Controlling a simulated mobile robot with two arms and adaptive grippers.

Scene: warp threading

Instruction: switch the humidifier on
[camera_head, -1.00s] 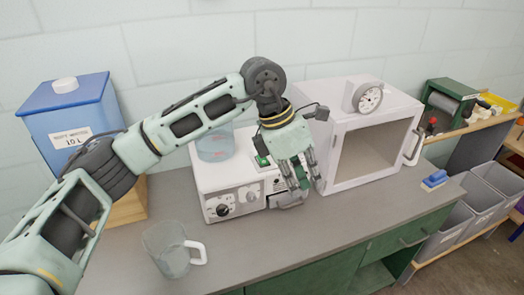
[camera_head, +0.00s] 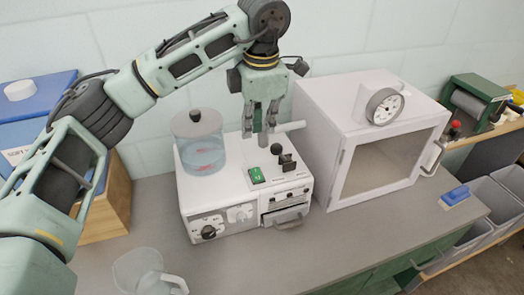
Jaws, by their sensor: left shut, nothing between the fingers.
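The humidifier (camera_head: 200,192) is a white box on the grey counter with a clear lidded water tank (camera_head: 198,145) on its top left. A green rocker switch (camera_head: 257,174) sits on its top, with a dark lever (camera_head: 284,158) to the right of it. Its front has dark and white knobs and a slot with a grey handle. My left gripper (camera_head: 263,138) points down, shut and empty, above the back of the humidifier's top, behind the green switch. I cannot tell whether it touches anything. My right gripper is not in view.
A white cabinet (camera_head: 318,128) with a window and a round gauge (camera_head: 384,106) stands close to the right. A clear jug (camera_head: 142,272) stands at the front left. A blue water container (camera_head: 30,115) is at the left. A blue block (camera_head: 454,195) lies at the counter's right.

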